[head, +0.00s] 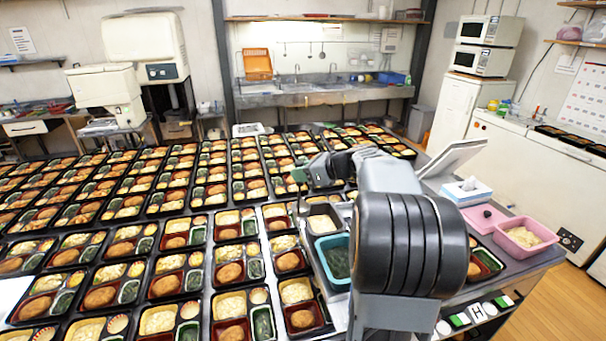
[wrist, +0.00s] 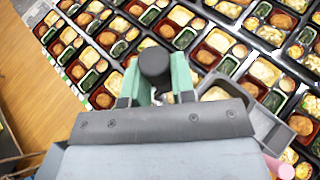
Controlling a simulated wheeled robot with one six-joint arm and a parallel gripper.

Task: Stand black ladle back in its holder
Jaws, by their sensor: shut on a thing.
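My gripper (wrist: 155,92) is shut on the black ladle (wrist: 155,62); in the wrist view, a dark rounded end of it shows between the green fingers. The rest of the ladle is hidden there by the gripper body. In the head view my gripper (head: 299,176) is over the rows of trays, left of my arm, and the ladle is too small to make out clearly. I cannot pick out the ladle's holder with certainty. A grey open bin (wrist: 262,122) lies right of the gripper in the wrist view.
Bento trays (head: 190,235) cover most of the table. A teal tub (head: 322,243) of dark greens stands beside my arm. A pink tub (head: 541,231) and a tissue box (head: 466,192) stand on the right. Wooden floor (wrist: 35,75) is at the left in the wrist view.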

